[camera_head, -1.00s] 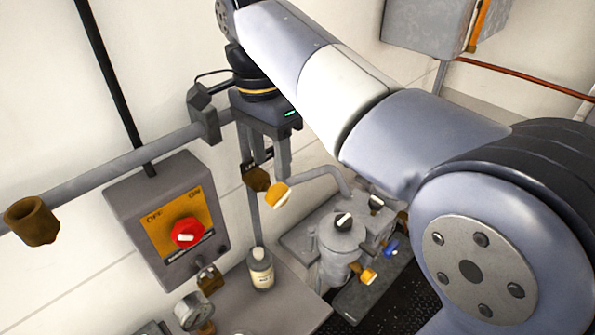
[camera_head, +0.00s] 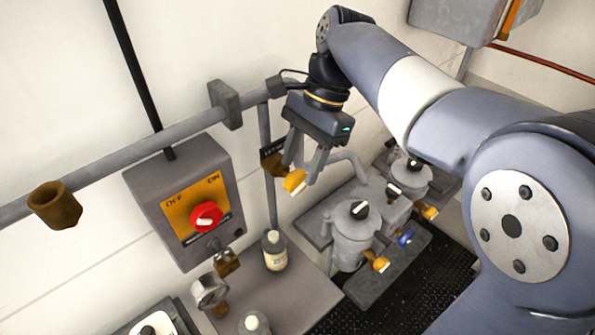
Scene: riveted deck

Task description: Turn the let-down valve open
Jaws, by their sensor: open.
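My gripper (camera_head: 303,172) hangs fingers down, open, with nothing seen between its fingers. A small dark sign (camera_head: 270,144) starting "LET" is partly hidden behind the left finger. Just under it is a brown valve body (camera_head: 274,165) on an upright pipe. A yellow-orange handle (camera_head: 295,181) with a pale end shows at the fingertips, close to that body and a bent grey pipe. It appears to be the let-down valve's handle. I cannot tell whether the fingers touch it or stand in front of it.
A grey box (camera_head: 185,205) with a red OFF/ON knob (camera_head: 206,216) is at left, under a wall pipe (camera_head: 120,160). A bottle (camera_head: 275,250) and gauge (camera_head: 209,291) stand on the bench.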

